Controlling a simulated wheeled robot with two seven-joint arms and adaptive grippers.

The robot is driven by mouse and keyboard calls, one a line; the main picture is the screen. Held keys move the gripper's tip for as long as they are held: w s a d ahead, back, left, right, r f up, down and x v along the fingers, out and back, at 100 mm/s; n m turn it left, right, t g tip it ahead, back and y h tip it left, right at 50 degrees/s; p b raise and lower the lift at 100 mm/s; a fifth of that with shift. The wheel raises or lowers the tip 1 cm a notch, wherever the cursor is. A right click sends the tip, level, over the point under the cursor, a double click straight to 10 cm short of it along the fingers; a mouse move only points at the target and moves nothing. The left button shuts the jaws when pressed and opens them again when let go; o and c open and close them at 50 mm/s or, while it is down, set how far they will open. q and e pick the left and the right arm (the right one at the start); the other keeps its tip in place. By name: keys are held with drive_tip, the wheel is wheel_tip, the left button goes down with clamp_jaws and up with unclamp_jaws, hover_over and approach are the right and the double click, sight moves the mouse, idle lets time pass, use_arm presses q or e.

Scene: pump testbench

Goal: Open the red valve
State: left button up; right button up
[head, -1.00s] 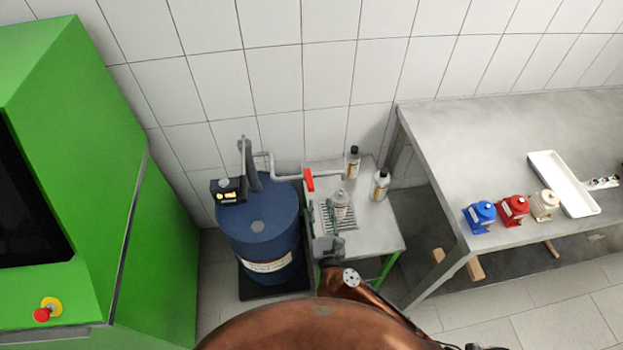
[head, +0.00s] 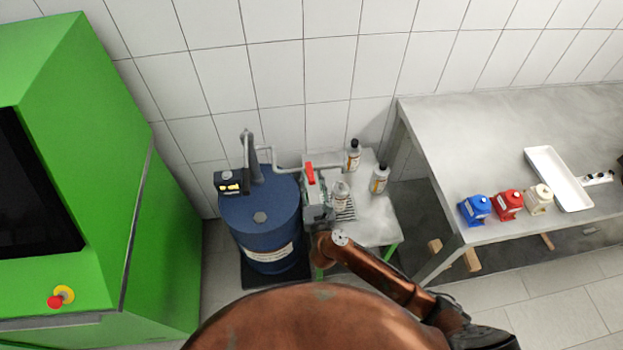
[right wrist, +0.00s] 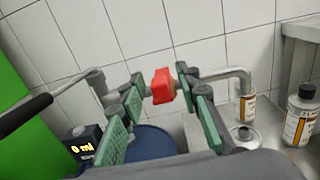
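The red valve (head: 310,173) is a red handle on the grey pipe beside the blue drum. In the right wrist view the red handle (right wrist: 163,86) shows between the tips of my right gripper's green-padded fingers. My right gripper (head: 316,190) is open, with its fingers pointing at the valve. In the right wrist view a finger of the gripper (right wrist: 161,92) stands on each side of the handle. I cannot tell whether either finger touches it. My left gripper is not in view.
The blue drum (head: 258,215) with a pump and display (head: 231,183) stands left of the small table (head: 372,225). A bottle (head: 341,192) stands close right of my gripper; bottles (head: 353,156) and (head: 379,178) stand behind. A large bench (head: 470,130) is at right.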

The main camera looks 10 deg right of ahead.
drive_tip(key=shift+c, duration=0.5)
clamp_jaws()
